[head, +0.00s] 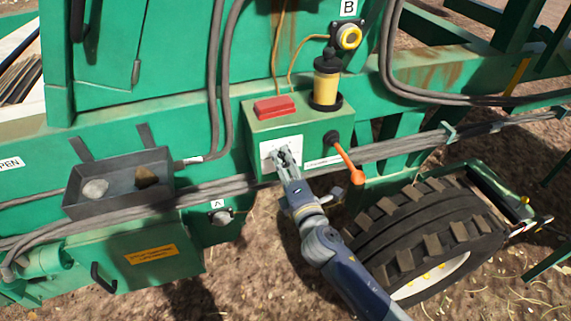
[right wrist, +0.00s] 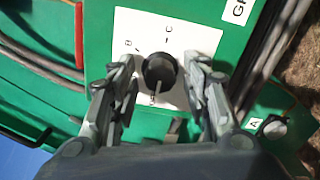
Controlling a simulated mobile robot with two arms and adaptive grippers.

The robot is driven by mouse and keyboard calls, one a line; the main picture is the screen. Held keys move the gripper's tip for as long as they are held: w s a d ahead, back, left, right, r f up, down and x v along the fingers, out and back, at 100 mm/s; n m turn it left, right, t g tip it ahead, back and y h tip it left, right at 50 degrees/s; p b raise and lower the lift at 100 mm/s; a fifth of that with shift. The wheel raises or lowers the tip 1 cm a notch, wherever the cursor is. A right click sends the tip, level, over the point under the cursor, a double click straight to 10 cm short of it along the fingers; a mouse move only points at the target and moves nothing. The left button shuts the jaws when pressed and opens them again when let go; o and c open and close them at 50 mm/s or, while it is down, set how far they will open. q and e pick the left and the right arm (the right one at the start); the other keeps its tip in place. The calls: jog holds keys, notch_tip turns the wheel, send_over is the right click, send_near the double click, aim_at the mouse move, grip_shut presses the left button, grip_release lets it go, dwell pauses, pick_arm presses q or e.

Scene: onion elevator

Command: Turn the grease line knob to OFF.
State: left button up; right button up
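A round black knob (right wrist: 160,70) with a light pointer sits on a white label plate (right wrist: 190,38) on a green box. In the right wrist view the pointer points down the picture, towards my palm. The letters B and C show on the plate; other marks are hidden or too small to read. My right gripper (right wrist: 162,77) is open, with one finger on each side of the knob and gaps between. In the head view my right gripper (head: 284,156) is in front of the plate (head: 270,149) and covers the knob. My left gripper is not in view.
The green box (head: 315,130) has a red block (head: 274,107), a yellow grease reservoir (head: 327,83) on top and an orange-handled lever (head: 347,162) right of my gripper. A grey tray (head: 120,190) is at left, a large tyre (head: 430,232) at lower right. Cables run nearby.

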jog(key=v, duration=1.2)
dwell(0.5)
